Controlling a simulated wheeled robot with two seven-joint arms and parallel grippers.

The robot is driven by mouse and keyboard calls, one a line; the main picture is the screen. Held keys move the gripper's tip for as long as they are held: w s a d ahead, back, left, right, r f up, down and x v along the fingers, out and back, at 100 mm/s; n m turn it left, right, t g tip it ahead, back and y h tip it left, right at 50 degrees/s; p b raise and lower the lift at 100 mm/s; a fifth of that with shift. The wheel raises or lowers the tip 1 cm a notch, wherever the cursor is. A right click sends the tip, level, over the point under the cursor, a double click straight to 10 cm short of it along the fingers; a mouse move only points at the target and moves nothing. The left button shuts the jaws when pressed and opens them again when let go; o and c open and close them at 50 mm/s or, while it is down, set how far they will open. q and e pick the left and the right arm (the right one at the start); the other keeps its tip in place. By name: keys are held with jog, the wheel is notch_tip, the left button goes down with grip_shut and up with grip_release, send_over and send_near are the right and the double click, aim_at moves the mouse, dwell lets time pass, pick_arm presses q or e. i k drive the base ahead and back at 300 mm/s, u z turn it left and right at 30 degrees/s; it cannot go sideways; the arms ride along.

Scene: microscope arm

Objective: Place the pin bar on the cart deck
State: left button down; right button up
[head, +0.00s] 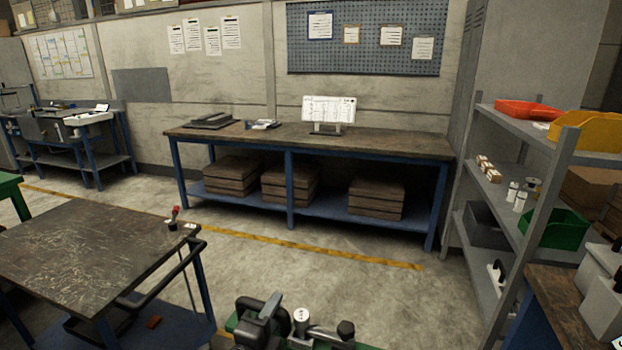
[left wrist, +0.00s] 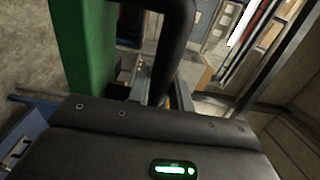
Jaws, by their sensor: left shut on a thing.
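The cart's dark, scratched deck (head: 85,255) is at the left in the head view, with a black push handle on its right side. My left gripper (head: 262,318) is at the bottom middle, right of the cart and apart from it, over a green edge. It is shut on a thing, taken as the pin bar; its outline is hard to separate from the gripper. In the left wrist view a thick black bent bar (left wrist: 170,50) rises in front of the gripper body; I cannot tell whether it is the held thing. My right gripper is not in view.
A small red-topped item (head: 174,215) stands at the deck's far right corner; most of the deck is clear. A grey shelf (head: 545,190) with bins is at the right. A long workbench (head: 390,142) stands at the back. Open floor lies between.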

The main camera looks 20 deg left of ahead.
aim_at(78, 232)
jog(key=u, duration=0.55)
jog(key=i, duration=1.45)
jog(key=u, duration=0.95)
jog(key=i, duration=1.8)
jog(key=u, duration=0.6)
